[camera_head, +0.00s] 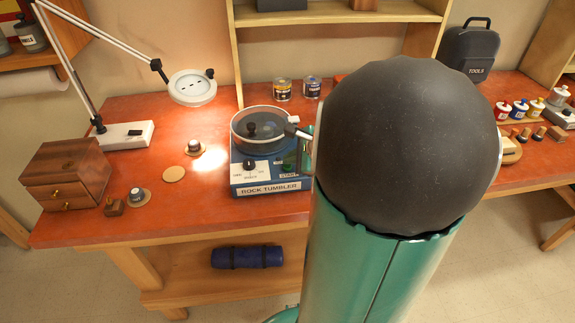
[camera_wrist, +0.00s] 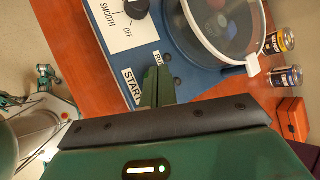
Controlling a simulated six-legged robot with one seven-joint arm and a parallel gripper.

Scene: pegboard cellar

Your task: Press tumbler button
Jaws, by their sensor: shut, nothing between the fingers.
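The blue rock tumbler (camera_head: 268,188) stands on the red bench, with a clear-lidded round drum (camera_head: 262,130) and a dial on its front. In the wrist view, the tumbler (camera_wrist: 188,76) fills the upper middle, with its black dial (camera_wrist: 135,9) on a white SMOOTH/OFF plate. A START label (camera_wrist: 131,86) sits beside my gripper (camera_wrist: 158,88). My gripper's green fingers are together and empty, pointing at the tumbler's front right part, right next to this label. The button itself is not clearly visible; the fingers may hide it. I cannot tell whether they touch it.
My arm covers the bench right of the tumbler in the head view. Two small jars (camera_head: 282,90) stand behind the tumbler. A magnifier lamp (camera_head: 191,88), a wooden drawer box (camera_head: 68,175) and small stones on discs are to the left. A tool case (camera_head: 468,55) stands back right.

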